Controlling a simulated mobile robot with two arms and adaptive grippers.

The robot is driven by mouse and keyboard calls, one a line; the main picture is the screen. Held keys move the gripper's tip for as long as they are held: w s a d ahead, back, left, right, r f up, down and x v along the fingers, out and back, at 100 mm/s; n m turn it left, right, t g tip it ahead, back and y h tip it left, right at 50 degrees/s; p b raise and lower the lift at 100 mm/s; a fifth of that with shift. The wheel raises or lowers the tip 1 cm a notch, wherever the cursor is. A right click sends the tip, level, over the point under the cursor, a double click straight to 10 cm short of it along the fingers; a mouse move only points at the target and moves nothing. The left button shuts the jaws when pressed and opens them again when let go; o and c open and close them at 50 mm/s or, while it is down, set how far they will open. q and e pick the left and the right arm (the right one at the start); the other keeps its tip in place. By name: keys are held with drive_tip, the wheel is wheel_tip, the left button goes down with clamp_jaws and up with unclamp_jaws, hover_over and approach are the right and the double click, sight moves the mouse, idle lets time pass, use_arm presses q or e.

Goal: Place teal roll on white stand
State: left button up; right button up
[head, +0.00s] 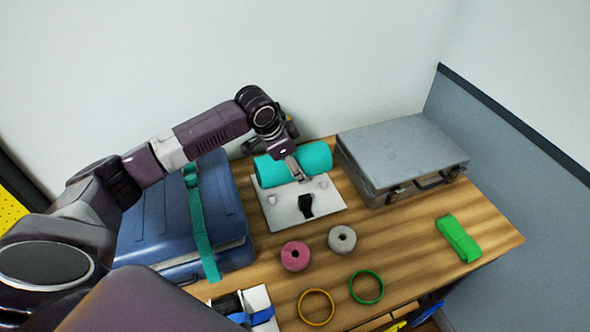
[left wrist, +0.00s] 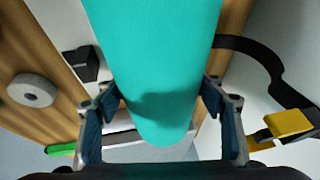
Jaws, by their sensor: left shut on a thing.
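The teal roll (head: 317,158) lies across the back part of the white stand (head: 278,217) in the head view. I cannot tell whether it rests on the stand or hangs just above it. My left gripper (head: 297,170) comes down over the middle of the roll and is shut on it. In the left wrist view the roll (left wrist: 160,60) fills the space between the two fingers. The white stand (left wrist: 68,22) shows behind it, with a black buckle-like piece (left wrist: 82,64) on its front. My right gripper is not in view.
A blue suitcase (head: 160,225) with a teal strap stands left of the stand. A grey case (head: 400,150) stands at its right. Pink (head: 295,256) and grey (head: 342,240) rolls, yellow (head: 316,307) and green (head: 366,287) rings and a green bundle (head: 458,238) lie in front.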

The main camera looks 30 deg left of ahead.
sight(281, 162)
use_arm(q)
wheel_tip(281, 162, down, 3)
drive_tip(key=shift+f, duration=0.1)
drive_tip(key=o, duration=1.2)
drive_tip(key=shift+f, duration=0.1)
drive_tip(key=shift+o, duration=0.2)
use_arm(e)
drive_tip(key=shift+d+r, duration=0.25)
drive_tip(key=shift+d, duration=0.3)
use_arm(q)
drive_tip(key=shift+r, duration=0.35)
drive_tip(key=b+v, duration=0.1)
drive_tip(key=v, duration=0.9)
drive_tip(key=shift+s+a+r, duration=0.1)
drive_tip(key=shift+s+r, duration=0.05)
drive_tip(key=shift+r, duration=0.15)
drive_tip(key=shift+s+r, duration=0.2)
drive_tip(key=shift+r, duration=0.25)
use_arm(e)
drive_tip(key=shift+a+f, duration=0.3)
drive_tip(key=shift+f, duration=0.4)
